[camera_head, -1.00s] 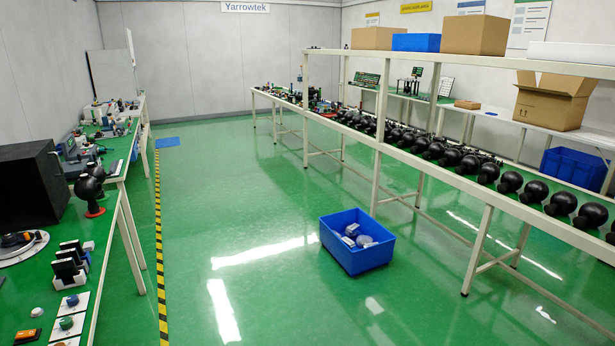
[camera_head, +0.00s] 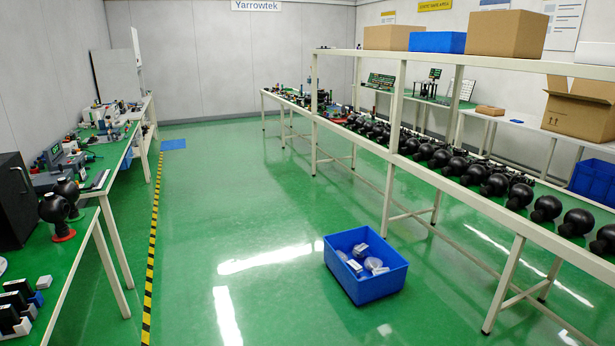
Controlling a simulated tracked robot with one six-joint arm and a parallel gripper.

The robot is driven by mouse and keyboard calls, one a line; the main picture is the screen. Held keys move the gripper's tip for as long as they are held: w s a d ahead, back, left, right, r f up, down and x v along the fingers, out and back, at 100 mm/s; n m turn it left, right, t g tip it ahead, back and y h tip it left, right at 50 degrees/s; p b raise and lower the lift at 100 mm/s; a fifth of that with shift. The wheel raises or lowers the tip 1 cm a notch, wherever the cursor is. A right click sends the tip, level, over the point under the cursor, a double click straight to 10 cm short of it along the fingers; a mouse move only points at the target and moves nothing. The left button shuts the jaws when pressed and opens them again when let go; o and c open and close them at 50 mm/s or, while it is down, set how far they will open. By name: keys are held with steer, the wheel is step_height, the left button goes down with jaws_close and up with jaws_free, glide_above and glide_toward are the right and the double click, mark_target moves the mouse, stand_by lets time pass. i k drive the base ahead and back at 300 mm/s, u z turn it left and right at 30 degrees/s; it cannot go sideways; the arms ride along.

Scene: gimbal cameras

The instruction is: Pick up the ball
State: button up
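Several black round balls stand in a long row on the right-hand bench, the nearest ones large at the right edge, such as one black ball (camera_head: 577,222). Two more dark round objects (camera_head: 54,207) stand on the left bench, one on a red base. I cannot tell which one the task's ball is. My gripper is not in view.
A blue crate (camera_head: 375,289) holding white and silvery items sits on the green floor (camera_head: 235,205) near the right bench's legs. The left bench (camera_head: 72,250) lies beyond a yellow-black floor stripe (camera_head: 150,262). The middle aisle is clear. Cardboard boxes (camera_head: 507,35) sit on the upper shelf.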

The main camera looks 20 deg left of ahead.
mark_target(64, 187)
steer(key=i, duration=0.85)
steer(key=u, duration=2.8)
steer(key=i, duration=1)
steer(key=u, duration=0.05)
